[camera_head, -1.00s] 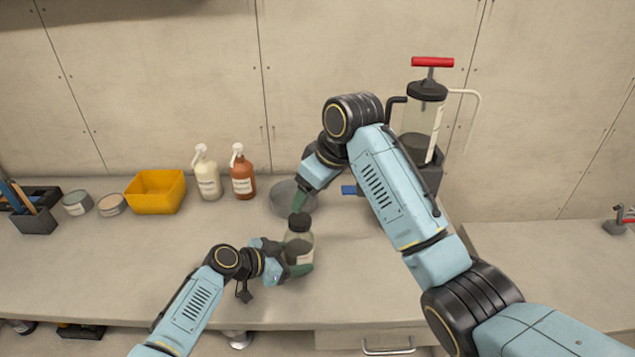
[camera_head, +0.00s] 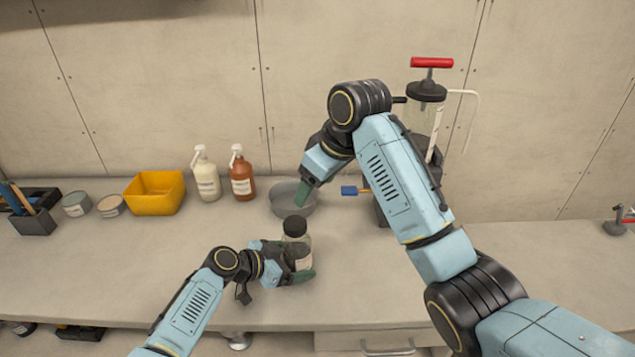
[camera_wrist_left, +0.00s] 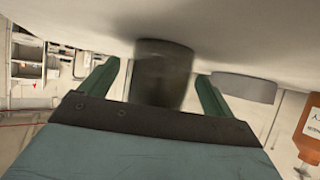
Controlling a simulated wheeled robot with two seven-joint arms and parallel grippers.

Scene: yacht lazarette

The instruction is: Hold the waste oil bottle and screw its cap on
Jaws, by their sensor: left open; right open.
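The waste oil bottle (camera_head: 304,258) stands on the bench with its black cap (camera_head: 295,226) on top. I cannot tell whether the cap is threaded tight. My left gripper (camera_head: 300,270) is low at the bottle, with its fingers around the body. In the left wrist view the dark bottle (camera_wrist_left: 165,75) is between the open green fingers (camera_wrist_left: 155,88), with gaps beside it. My right gripper (camera_head: 303,194) is open and apart from the cap, above and behind it, in front of the grey bowl. Its fingertips are partly hard to make out.
The grey bowl (camera_head: 284,199) is behind the bottle. A white pump bottle (camera_head: 207,182), a brown one (camera_head: 242,180) and a yellow bin (camera_head: 154,193) stand to its left. An extractor with a red handle (camera_head: 432,62) is behind my right arm. The bench front is clear.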

